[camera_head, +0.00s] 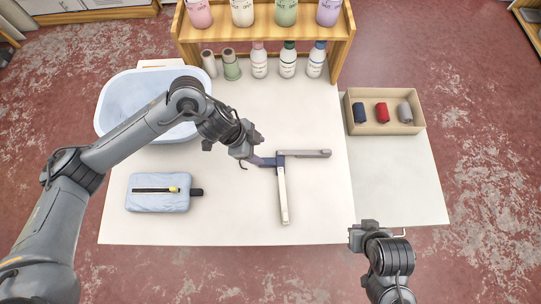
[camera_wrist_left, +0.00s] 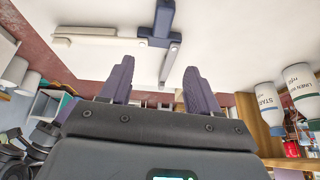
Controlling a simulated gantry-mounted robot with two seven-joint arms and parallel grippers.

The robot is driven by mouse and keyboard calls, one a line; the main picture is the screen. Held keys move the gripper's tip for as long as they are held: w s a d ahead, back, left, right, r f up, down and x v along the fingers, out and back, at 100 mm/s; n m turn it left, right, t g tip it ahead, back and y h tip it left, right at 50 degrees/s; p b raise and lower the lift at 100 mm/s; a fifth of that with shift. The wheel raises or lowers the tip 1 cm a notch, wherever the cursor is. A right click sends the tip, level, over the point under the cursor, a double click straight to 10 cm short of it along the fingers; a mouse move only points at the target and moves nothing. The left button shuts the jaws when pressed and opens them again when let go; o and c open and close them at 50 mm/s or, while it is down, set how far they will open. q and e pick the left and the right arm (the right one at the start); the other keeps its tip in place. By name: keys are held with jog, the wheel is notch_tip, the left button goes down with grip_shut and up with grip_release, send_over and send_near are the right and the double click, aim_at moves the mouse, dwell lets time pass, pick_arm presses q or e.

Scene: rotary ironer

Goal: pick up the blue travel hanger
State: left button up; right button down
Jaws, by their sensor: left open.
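The blue travel hanger (camera_head: 280,160) lies on the white table in the head view. It has a blue centre, a blue part toward the left, a grey arm to the right and a white arm toward the front. My left gripper (camera_head: 248,149) is just left of it, partly covering its left end. In the left wrist view the hanger (camera_wrist_left: 158,32) shows beyond my open, empty fingers (camera_wrist_left: 157,68). Contact cannot be made out. My right gripper (camera_head: 363,237) is at the front right, away from the hanger; its finger opening is unclear.
A pale tub (camera_head: 115,105) stands at the left behind my left arm. A light blue pouch (camera_head: 158,203) lies front left. Bottles (camera_head: 259,65) and a wooden shelf (camera_head: 345,40) stand at the back. A box of rolls (camera_head: 392,127) is at the right. The table front is clear.

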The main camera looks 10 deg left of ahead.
pick_arm(q)
jog(key=a, duration=0.1)
send_near(269, 161)
jog(key=f, duration=0.1)
jog(key=d+f, duration=0.1)
jog(key=shift+w+f+y, duration=0.2)
jog(key=shift+f+y, duration=0.05)
jog(key=shift+y, duration=0.05)
jog(key=shift+d+x, duration=0.2)
jog(key=shift+x, duration=2.75)
jog(key=shift+s, duration=0.1)
jog(key=shift+r, duration=0.1)
grip_shut()
